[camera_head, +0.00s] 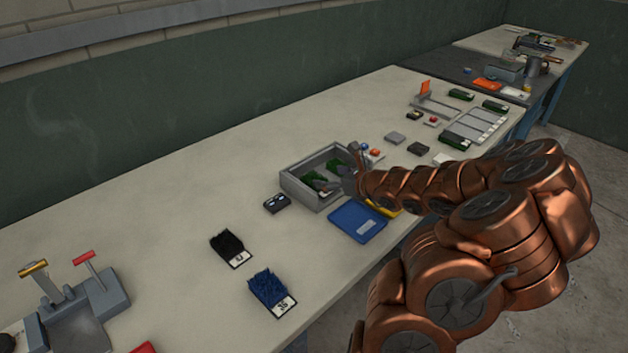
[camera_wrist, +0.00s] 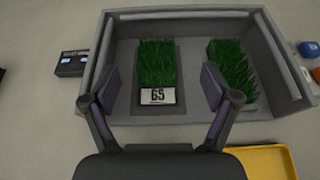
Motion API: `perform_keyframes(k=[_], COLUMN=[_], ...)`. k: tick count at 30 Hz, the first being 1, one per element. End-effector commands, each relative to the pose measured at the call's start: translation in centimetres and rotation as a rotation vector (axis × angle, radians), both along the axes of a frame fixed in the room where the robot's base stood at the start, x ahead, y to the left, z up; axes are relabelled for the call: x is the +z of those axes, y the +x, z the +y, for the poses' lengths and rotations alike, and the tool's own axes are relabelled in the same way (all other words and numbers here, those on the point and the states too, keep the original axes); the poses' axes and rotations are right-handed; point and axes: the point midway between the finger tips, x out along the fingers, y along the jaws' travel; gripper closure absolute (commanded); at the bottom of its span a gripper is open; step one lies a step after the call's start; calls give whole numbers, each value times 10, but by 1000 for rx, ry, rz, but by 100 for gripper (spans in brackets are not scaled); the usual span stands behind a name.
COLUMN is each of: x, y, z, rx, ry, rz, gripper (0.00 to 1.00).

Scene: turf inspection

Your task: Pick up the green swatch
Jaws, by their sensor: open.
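A green turf swatch (camera_wrist: 156,64) with a white label reading 65 lies in a grey open box (camera_wrist: 185,16) in the wrist view. A second green swatch (camera_wrist: 231,72) lies tilted to its right, against the box's right side. My gripper (camera_wrist: 160,86) is open and empty, its fingers on either side of the labelled swatch, apart from it. Its height above the swatch is hard to judge. In the head view, the box (camera_head: 290,187) stands mid-bench with green inside, and my gripper (camera_head: 338,184) reaches over its right side, partly hiding the contents.
A blue tray (camera_head: 357,223) stands in front of the box, beside a yellow tray (camera_wrist: 262,160). A small black device (camera_head: 277,203) sits left of the box. Black (camera_head: 230,247) and blue (camera_head: 268,289) swatches lie farther left. The bench's back left is clear.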

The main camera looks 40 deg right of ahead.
Motion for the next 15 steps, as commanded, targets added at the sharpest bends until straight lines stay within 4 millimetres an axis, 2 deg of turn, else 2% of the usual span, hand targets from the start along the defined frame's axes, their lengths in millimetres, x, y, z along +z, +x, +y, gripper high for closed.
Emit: perform_keyframes(k=[8, 15], x=[-8, -28], y=[16, 35], z=[5, 9], rx=[3, 1], ry=[1, 3], rz=[-1, 2], gripper=[14, 14])
